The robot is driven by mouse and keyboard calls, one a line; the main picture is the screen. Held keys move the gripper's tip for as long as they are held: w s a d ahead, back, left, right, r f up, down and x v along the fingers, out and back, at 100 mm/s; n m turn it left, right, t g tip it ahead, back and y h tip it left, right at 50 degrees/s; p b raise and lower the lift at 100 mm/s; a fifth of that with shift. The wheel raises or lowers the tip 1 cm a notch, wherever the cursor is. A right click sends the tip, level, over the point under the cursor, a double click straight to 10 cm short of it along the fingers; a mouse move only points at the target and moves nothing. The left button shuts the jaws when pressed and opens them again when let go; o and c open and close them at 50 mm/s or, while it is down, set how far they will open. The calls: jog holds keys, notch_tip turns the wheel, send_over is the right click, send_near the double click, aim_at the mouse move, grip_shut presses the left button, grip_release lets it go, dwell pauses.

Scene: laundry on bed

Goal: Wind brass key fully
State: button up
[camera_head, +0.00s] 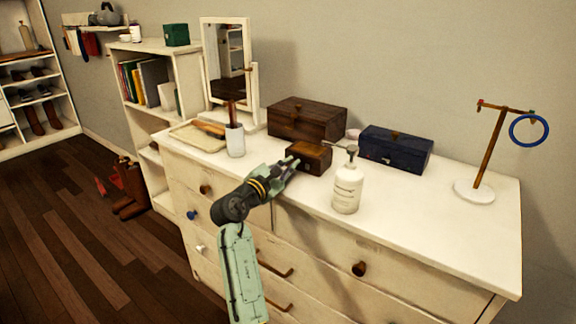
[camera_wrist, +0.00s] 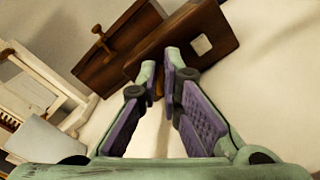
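A small brown wooden box (camera_head: 311,158) sits on the white dresser top, in front of a larger dark wooden chest. In the wrist view the small box (camera_wrist: 213,22) lies tilted across the top, with a pale square on its face. My gripper (camera_head: 295,162) is at the box's left front side. In the wrist view the fingertips of my gripper (camera_wrist: 160,64) are close together against the box's near side. A small brass-coloured bit, seemingly the key (camera_wrist: 159,87), shows between them. The fingers hide most of it, so its turn angle cannot be told.
A white pump bottle (camera_head: 347,188) stands close to the right of the small box. The dark chest (camera_head: 306,119) and a blue box (camera_head: 395,150) stand behind. A cup with a brush (camera_head: 235,142), tray (camera_head: 197,140) and mirror are left; a ring stand (camera_head: 476,190) is right.

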jog(key=o, duration=0.4)
jog(key=shift+c, duration=0.2)
jog(key=v, duration=1.2)
jog(key=shift+o, duration=0.4)
